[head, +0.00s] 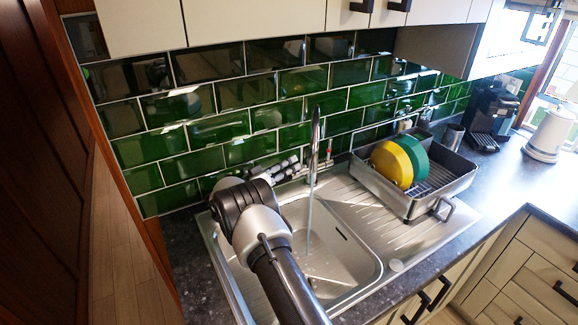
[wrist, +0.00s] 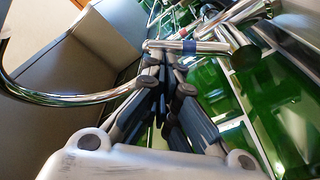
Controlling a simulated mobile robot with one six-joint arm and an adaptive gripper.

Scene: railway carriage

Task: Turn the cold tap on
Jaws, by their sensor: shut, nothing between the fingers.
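The chrome tap spout (head: 315,140) rises behind the sink and also curves across the left of the wrist view (wrist: 70,98). A thin pale stream (head: 309,222), which looks like water, hangs below the spout into the basin. The cold tap's chrome lever (wrist: 212,47) with a blue band crosses in front of my fingertips in the wrist view. My gripper (wrist: 163,62) is shut and empty, its tips at or very near the lever; contact is not clear. In the head view, my gripper (head: 288,167) is left of the spout, by the green tiles.
The steel sink (head: 352,262) lies under my arm. A dish rack (head: 432,203) with a yellow plate (head: 391,164) and a green plate (head: 415,157) stands on the drainer to the right. A coffee machine (head: 492,115) and a white kettle (head: 550,135) are farther right. Cupboards (head: 240,20) hang above.

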